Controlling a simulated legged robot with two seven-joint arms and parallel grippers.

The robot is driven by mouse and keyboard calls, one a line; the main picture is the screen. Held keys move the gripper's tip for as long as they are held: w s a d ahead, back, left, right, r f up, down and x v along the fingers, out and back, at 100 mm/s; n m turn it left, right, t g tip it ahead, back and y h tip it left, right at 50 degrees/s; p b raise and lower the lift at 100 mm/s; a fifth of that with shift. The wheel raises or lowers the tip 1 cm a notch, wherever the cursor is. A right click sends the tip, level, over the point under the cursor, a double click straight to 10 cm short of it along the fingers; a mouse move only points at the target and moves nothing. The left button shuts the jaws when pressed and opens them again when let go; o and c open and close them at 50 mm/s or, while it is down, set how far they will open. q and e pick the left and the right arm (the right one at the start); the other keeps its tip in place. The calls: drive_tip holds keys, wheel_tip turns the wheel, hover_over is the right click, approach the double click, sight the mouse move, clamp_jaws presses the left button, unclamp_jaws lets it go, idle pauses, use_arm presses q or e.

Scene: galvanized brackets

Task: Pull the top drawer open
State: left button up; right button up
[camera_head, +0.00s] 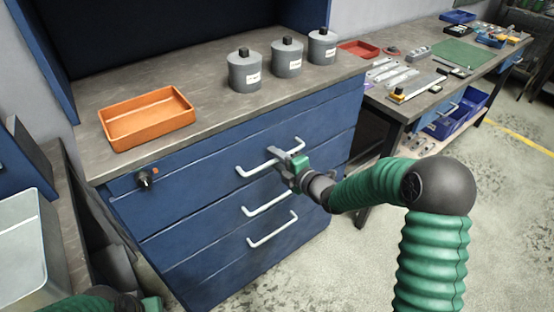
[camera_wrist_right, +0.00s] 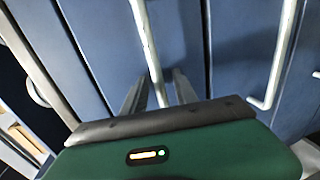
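The blue cabinet has drawers with white bar handles. The top drawer (camera_head: 205,184) looks closed and flush with the cabinet front. Its handle (camera_head: 250,170) is the highest of three and also shows in the right wrist view (camera_wrist_right: 148,45). My right gripper (camera_head: 285,160) is at the right part of this handle. In the right wrist view its two fingers (camera_wrist_right: 158,92) stand apart with the bar running between them, and gaps seem to show on both sides. My left gripper (camera_head: 135,303) shows only in part at the lower left edge of the head view; its fingers cannot be made out.
The two lower handles (camera_head: 268,204) (camera_head: 272,231) sit below. A lock with a key (camera_head: 147,177) is at the upper left front. An orange tray (camera_head: 148,119) and three grey canisters (camera_head: 244,73) stand on the worktop (camera_head: 205,77).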

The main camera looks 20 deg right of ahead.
drive_tip(key=shift+d, duration=0.6)
clamp_jaws()
drive_tip(key=shift+s+a+f, duration=0.1)
drive_tip(key=shift+a, duration=0.15)
